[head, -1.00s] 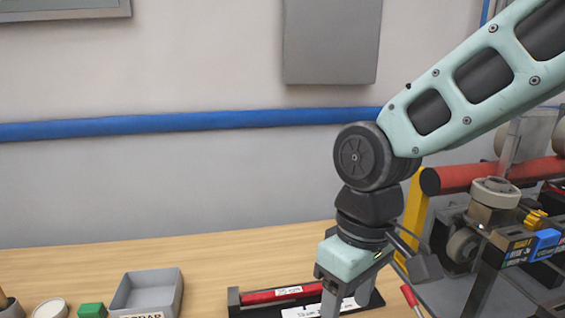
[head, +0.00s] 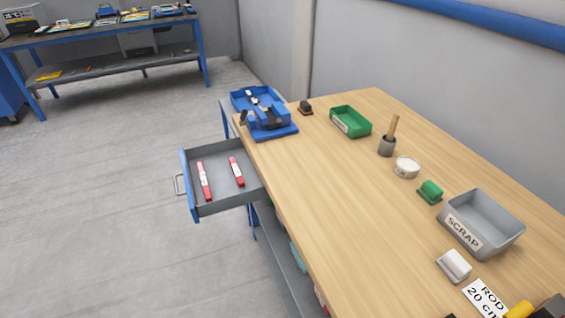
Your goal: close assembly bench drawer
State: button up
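The assembly bench drawer (head: 222,205) is pulled out from the left side of the wooden bench (head: 310,190). It has a blue front (head: 186,180) with a grey handle (head: 179,184) facing left. Two red bars with white labels lie inside it, a longer one (head: 204,181) and a shorter one (head: 237,171). My gripper and arm are not in the head view now, so the gripper's state is hidden.
A blue vise-like fixture (head: 264,115) sits at the bench corner above the drawer. A green tray (head: 350,121), a cup with a brush (head: 387,146) and a grey SCRAP bin (head: 482,222) stand on the bench. Grey floor (head: 110,190) left of the drawer is clear. Another bench (head: 110,45) stands far back.

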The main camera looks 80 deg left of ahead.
aim_at(226, 193)
jog(key=k+u, duration=0.2)
jog(key=u, duration=1.5)
jog(key=l+u, duration=0.1)
jog(key=u, duration=0.35)
jog(key=i+l+u, duration=0.1)
jog(key=u, duration=0.35)
jog(key=l+u, duration=0.1)
jog(key=u, duration=0.35)
